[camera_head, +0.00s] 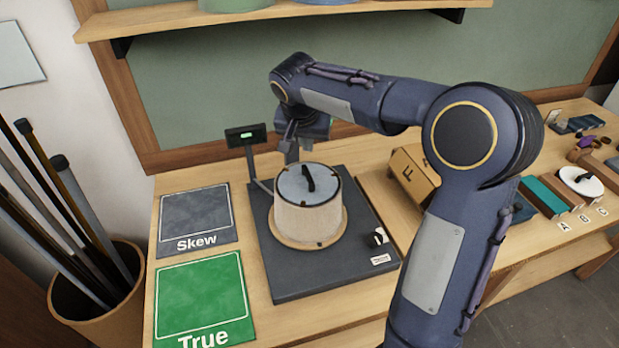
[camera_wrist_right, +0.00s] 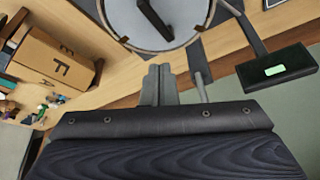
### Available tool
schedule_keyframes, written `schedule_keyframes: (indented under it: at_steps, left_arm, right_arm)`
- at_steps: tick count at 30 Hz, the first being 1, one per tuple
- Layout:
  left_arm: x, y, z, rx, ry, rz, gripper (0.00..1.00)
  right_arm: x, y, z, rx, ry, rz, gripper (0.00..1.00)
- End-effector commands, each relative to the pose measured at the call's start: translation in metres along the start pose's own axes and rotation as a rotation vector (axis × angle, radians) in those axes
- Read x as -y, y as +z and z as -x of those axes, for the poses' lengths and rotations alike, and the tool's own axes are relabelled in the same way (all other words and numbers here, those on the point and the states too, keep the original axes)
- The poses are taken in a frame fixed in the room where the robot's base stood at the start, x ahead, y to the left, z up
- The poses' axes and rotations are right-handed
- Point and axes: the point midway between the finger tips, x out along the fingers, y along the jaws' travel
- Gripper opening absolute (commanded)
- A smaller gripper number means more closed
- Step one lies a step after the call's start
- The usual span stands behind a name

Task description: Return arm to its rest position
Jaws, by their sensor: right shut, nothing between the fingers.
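My right arm (camera_head: 435,265) reaches up from the lower right, bends at a large elbow joint and extends left over the bench. My right gripper (camera_head: 292,152) hangs behind a cream drum (camera_head: 308,220) with a grey-blue top and black handle. In the right wrist view, its fingers (camera_wrist_right: 159,80) are together with nothing between them, close to the rim of the drum's round top (camera_wrist_right: 155,22). I cannot tell whether they touch it. The drum stands upright on a dark platform (camera_head: 310,280). My left gripper is not in view.
A small display with a green screen (camera_head: 246,134) stands on a post behind the platform. "Skew" (camera_head: 197,215) and "True" (camera_head: 203,290) mats lie left. A wooden box marked F (camera_head: 410,180) stands right of the platform. A bin of rods (camera_head: 100,290) is far left; a shelf (camera_head: 180,17) hangs above.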

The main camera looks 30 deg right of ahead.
Motion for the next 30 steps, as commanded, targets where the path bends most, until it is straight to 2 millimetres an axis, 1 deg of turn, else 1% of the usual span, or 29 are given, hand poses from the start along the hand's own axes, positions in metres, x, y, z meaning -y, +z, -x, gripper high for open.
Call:
schedule_keyframes:
  at_steps: [11,14,16,17,20,21,23,24,26,27,30]
  left_arm:
    - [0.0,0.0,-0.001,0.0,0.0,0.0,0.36]
    - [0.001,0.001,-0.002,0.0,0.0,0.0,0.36]
    - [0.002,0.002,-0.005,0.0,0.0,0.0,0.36]
    - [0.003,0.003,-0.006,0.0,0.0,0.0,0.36]
    - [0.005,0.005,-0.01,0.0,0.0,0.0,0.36]
    - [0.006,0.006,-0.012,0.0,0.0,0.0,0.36]
    - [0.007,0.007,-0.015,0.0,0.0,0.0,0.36]
    - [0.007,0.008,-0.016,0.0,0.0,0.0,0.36]
    - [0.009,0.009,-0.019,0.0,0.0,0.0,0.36]
    - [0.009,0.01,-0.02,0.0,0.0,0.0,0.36]
    - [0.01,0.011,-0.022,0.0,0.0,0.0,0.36]
  right_arm:
    - [-0.001,0.001,0.0,0.001,-0.002,0.001,0.0]
    - [-0.011,0.011,0.005,0.018,-0.025,0.022,0.0]
    - [-0.025,0.027,0.013,0.04,-0.064,0.058,0.0]
    - [-0.032,0.038,0.017,0.053,-0.087,0.079,0.0]
    - [-0.06,0.084,0.031,0.097,-0.187,0.166,0.0]
    - [-0.07,0.105,0.036,0.109,-0.234,0.203,0.0]
    - [-0.084,0.138,0.042,0.121,-0.305,0.255,0.0]
    - [-0.092,0.161,0.044,0.125,-0.351,0.289,0.0]
    - [-0.101,0.192,0.046,0.123,-0.418,0.335,0.0]
    - [-0.106,0.211,0.046,0.118,-0.458,0.362,0.0]
    - [-0.113,0.252,0.044,0.101,-0.542,0.416,0.0]
